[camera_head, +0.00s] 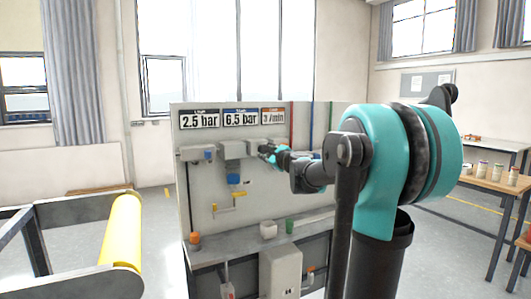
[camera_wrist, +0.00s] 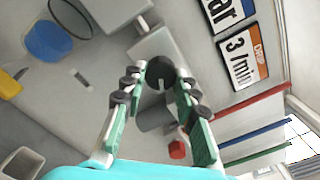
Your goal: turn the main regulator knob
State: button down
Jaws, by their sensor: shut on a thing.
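The knob (camera_wrist: 160,70), dark and round with a pale mark, sits at the front of a grey housing on the panel in the wrist view. I take it to be the main regulator knob. My gripper (camera_wrist: 159,83) has its two green fingers on either side of the knob and is shut on it. In the head view my gripper (camera_head: 267,151) reaches the panel (camera_head: 205,220) below the number displays. There it hides the knob.
Displays (camera_head: 240,118) read 2.5 bar, 6.5 bar and 3 /min. A blue-bodied unit (camera_head: 233,179) and yellow valve handle (camera_head: 222,208) are at lower left. A yellow roller (camera_head: 120,232) is at left; a table with jars (camera_head: 482,170) is at right.

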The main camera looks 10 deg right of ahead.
jog(key=shift+m, duration=0.4)
jog(key=c, duration=1.2)
grip_release()
jog(key=shift+o, duration=0.2)
jog(key=v, duration=1.2)
